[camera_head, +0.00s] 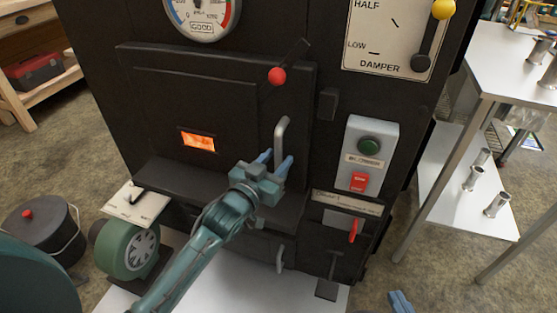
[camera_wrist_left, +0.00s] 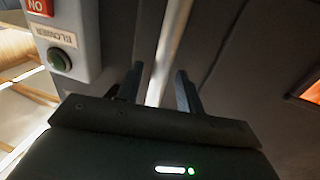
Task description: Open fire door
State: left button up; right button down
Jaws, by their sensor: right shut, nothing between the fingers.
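The black fire door (camera_head: 225,105) on the evaporator front appears closed, with a small window (camera_head: 198,141) glowing orange. Its grey vertical bar handle (camera_head: 282,135) is at the door's right side. My left gripper (camera_head: 276,160) is open at the lower part of this handle. In the left wrist view the pale handle bar (camera_wrist_left: 165,60) runs between the two spread fingers (camera_wrist_left: 160,88); contact cannot be told. A red-knobbed lever (camera_head: 277,76) sits at the door's upper right. The tips of my right gripper (camera_head: 400,302) show at the bottom edge, shut and away from the door.
Right of the door is a blower switch box (camera_head: 371,155) with a green light and red switch. A damper plate (camera_head: 398,35) is above it. A green blower (camera_head: 128,248) and a dark lidded pot (camera_head: 42,235) stand at lower left. A metal table (camera_head: 515,70) is on the right.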

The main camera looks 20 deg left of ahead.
pick_arm(q)
jog(key=shift+w+d, duration=0.15)
jog(key=shift+w, duration=0.55)
jog(key=shift+c, duration=0.5)
grip_shut()
